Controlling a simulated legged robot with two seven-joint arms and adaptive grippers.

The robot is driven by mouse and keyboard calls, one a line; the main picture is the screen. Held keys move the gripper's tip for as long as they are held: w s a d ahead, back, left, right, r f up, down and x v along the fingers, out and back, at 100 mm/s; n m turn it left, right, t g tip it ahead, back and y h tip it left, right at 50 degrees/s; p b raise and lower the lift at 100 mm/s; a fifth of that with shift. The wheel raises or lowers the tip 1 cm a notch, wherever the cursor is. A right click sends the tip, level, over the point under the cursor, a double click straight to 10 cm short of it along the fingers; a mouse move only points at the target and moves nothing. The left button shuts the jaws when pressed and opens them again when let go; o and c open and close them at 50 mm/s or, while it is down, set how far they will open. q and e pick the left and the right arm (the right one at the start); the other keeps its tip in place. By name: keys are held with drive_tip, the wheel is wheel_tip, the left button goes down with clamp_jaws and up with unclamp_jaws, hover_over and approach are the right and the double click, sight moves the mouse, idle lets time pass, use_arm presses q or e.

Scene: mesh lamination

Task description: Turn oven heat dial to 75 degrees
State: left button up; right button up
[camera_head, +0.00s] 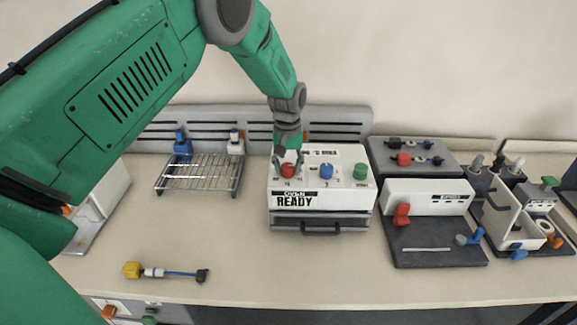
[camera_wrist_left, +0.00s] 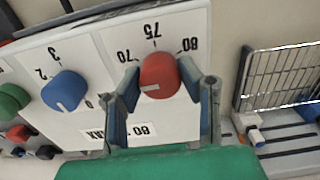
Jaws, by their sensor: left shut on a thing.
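The white oven box (camera_head: 322,204) stands mid-table, with "OVEN READY" on its front. Its red heat dial (camera_head: 288,171) is the leftmost of three knobs on top. My left gripper (camera_head: 288,160) comes down from above with its fingers on either side of the red dial. In the left wrist view, the gripper (camera_wrist_left: 168,98) is shut on the red dial (camera_wrist_left: 160,72). Labels 70, 75 and 80 arc around the dial's far side. My right gripper is not in view.
Beside the red dial are a blue knob (camera_head: 327,171) and a green knob (camera_head: 360,172). A wire rack (camera_head: 198,174) stands left of the oven, and a dark-based fixture (camera_head: 437,247) stands right. A yellow-ended tool (camera_head: 133,270) lies at front left. The table before the oven is clear.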

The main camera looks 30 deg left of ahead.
use_arm(q)
drive_tip(key=m, duration=0.4)
drive_tip(key=shift+w+r+m, duration=0.15)
drive_tip(key=shift+w+m, duration=0.1)
drive_tip(key=shift+m, duration=0.05)
drive_tip(key=m, duration=0.4)
drive_tip(key=shift+m, duration=0.3)
drive_tip(key=m, duration=0.4)
drive_tip(key=shift+m, duration=2.4)
drive_tip(key=o, duration=1.1)
drive_tip(key=shift+c, duration=0.2)
drive_tip(key=shift+o, duration=0.3)
